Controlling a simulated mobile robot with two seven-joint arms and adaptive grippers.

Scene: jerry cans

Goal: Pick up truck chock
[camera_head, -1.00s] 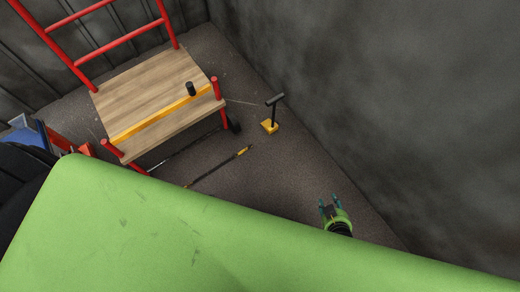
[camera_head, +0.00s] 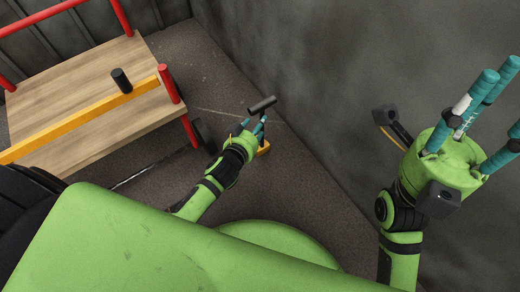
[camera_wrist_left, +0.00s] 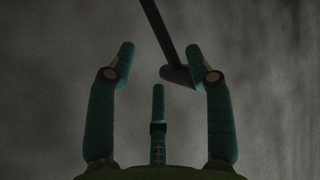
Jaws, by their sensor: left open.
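The truck chock has a dark T-shaped handle (camera_head: 262,103) and a yellow base (camera_head: 264,147) on the floor. My left gripper (camera_head: 252,124) is open at the chock, just below its crossbar, and hides part of the shaft and base. In the left wrist view the crossbar (camera_wrist_left: 178,75) and thin shaft (camera_wrist_left: 158,28) show between the fingertips of the left gripper (camera_wrist_left: 160,60). Whether the fingers touch it I cannot tell. My right gripper (camera_head: 500,95) is raised at the right of the head view, fingers spread and empty.
A red-framed cart with a wooden deck (camera_head: 60,105) stands at the left. A black cylinder (camera_head: 121,80) and a yellow bar (camera_head: 85,118) are on it. A grey wall (camera_head: 330,70) rises close on the right. Some bare floor (camera_head: 185,55) shows behind the chock.

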